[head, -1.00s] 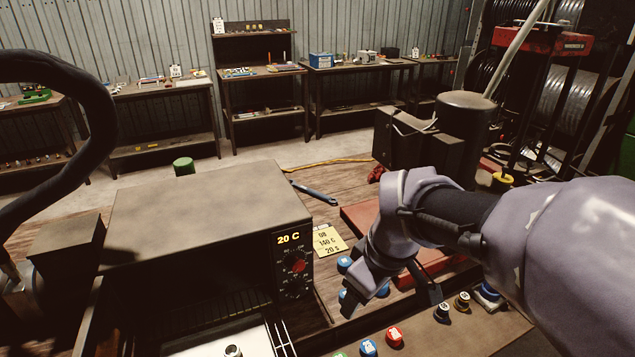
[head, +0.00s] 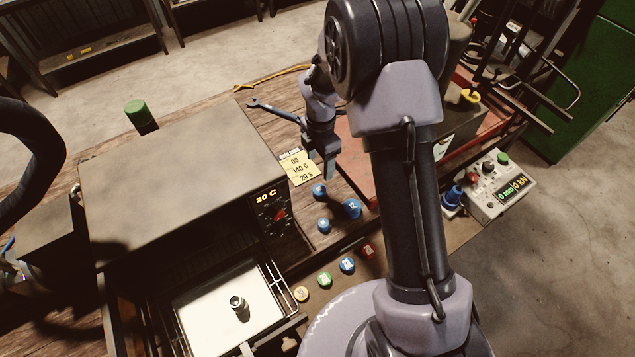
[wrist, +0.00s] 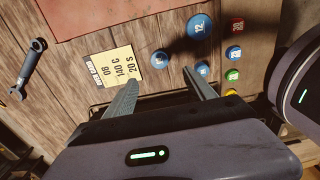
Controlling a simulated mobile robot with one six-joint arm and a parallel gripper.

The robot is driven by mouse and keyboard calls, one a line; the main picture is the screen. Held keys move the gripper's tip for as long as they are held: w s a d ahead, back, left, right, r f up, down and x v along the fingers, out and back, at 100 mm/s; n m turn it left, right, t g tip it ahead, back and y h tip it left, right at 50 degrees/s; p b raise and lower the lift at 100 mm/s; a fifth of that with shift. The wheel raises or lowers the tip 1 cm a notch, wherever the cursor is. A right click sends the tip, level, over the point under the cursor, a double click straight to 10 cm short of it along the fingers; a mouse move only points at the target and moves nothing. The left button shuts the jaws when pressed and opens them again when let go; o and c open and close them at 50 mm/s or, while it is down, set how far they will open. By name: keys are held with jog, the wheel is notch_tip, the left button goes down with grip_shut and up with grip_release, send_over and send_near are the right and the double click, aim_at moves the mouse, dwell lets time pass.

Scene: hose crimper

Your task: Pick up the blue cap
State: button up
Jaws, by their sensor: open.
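Several blue caps are in view. A larger one marked 12 (head: 352,208) stands on the wooden bench. Two smaller blue caps (head: 319,190) (head: 323,225) stand to its left, and another (head: 347,265) is in a row nearer the front. In the wrist view, the larger cap (wrist: 200,27) is beyond my fingertips. One small blue cap (wrist: 160,59) shows just past the gap between the fingers, and another (wrist: 203,69) is beside the right finger. My gripper (wrist: 160,80) is open and empty, pointing down above the bench near the yellow note.
The oven (head: 175,185) reads 20 C, with a white tray (head: 215,325) holding a metal fitting in front. A yellow note (head: 299,167) and a wrench (head: 273,110) lie on the bench. Red (head: 368,250), green (head: 324,279) and yellow (head: 301,293) caps stand in the front row.

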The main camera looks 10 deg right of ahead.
send_over(319, 189)
notch_tip(319, 189, down, 7)
jog(key=shift+w+d+r, duration=0.1)
jog(key=shift+w, duration=0.05)
jog(key=shift+f, duration=0.3)
notch_tip(319, 189, down, 5)
jog(key=shift+b, duration=0.3)
jog(key=shift+s, duration=0.25)
jog(key=c, duration=1.4)
